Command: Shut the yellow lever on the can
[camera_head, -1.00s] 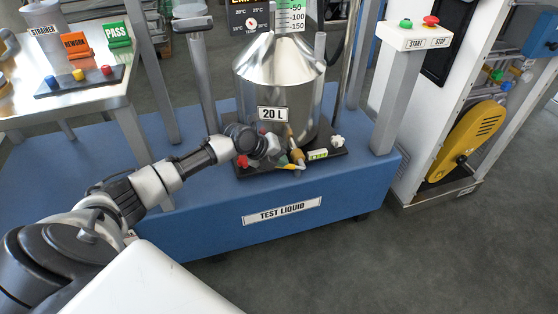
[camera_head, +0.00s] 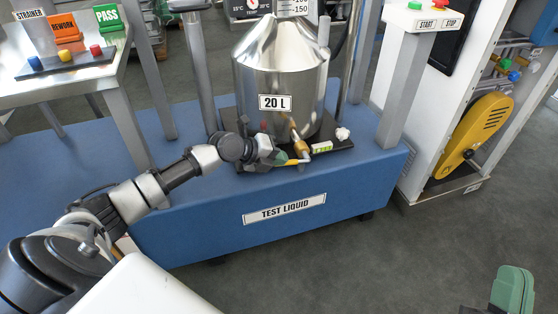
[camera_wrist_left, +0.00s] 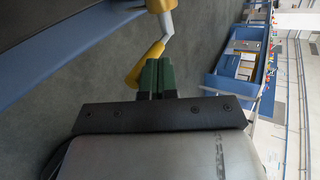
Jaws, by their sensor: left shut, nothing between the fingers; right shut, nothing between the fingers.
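The metal can (camera_head: 280,85), labelled 20 L, stands upright on a dark base on the blue platform. A brass valve (camera_head: 302,148) sits low at its front, with the yellow lever (camera_head: 297,162) pointing left in the head view. My left gripper (camera_head: 278,158) is shut and empty, its green fingertips close by the lever's left end. In the left wrist view, the shut fingertips (camera_wrist_left: 156,78) are right beside the yellow lever (camera_wrist_left: 146,64); whether they touch is unclear. My right gripper (camera_head: 512,290) is at the bottom right corner, far from the can, partly cut off.
The blue platform (camera_head: 350,190) has grey posts (camera_head: 395,90) on both sides of the can. A small level (camera_head: 321,147) and a white knob (camera_head: 342,133) sit right of the valve. A table with colored buttons (camera_head: 66,53) stands at the left.

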